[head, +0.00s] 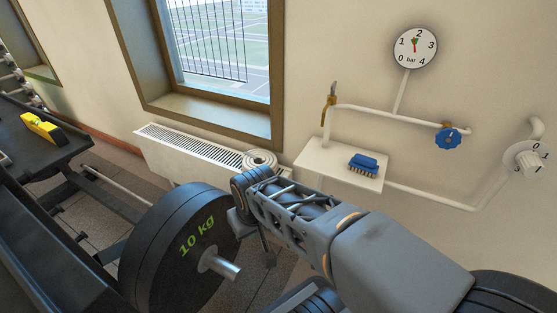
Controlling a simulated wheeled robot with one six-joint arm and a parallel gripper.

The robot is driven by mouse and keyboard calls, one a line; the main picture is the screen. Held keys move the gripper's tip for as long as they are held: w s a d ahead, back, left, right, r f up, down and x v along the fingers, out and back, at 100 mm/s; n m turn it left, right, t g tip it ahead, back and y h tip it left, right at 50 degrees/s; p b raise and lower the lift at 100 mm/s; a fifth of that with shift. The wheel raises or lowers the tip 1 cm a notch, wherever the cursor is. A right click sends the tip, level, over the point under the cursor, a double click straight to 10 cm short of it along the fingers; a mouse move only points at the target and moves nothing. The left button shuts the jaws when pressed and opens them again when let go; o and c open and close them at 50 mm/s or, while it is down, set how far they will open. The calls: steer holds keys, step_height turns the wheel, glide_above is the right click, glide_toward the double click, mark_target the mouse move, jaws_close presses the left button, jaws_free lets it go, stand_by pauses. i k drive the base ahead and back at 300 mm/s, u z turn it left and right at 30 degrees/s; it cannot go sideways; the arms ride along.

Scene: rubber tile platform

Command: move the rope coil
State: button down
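The rope coil (260,160) is a pale grey-white ring with a dark centre. It lies flat on the right end of the white radiator (190,150) below the window. My arm reaches in from the lower right, and its wrist is just in front of and below the coil in the picture. My gripper (252,228) points down behind the arm, beside the large black weight plate. Its fingers are mostly hidden, so I cannot tell whether they are open or shut. The coil appears clear of the gripper.
A black 10 kg plate (165,255) stands close left of my gripper. A white ledge (315,160) right of the radiator holds a blue brush (364,164). Pipes with a blue valve (447,139) and gauge (415,47) line the wall. A yellow object (42,128) lies on a black bench.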

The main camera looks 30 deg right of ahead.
mark_target(252, 159)
steer(key=z, duration=0.35)
steer(key=k, duration=0.95)
steer(key=z, duration=0.9)
steer(key=i, duration=0.9)
steer(key=u, duration=0.7)
steer(key=i, duration=0.75)
steer(key=u, duration=0.7)
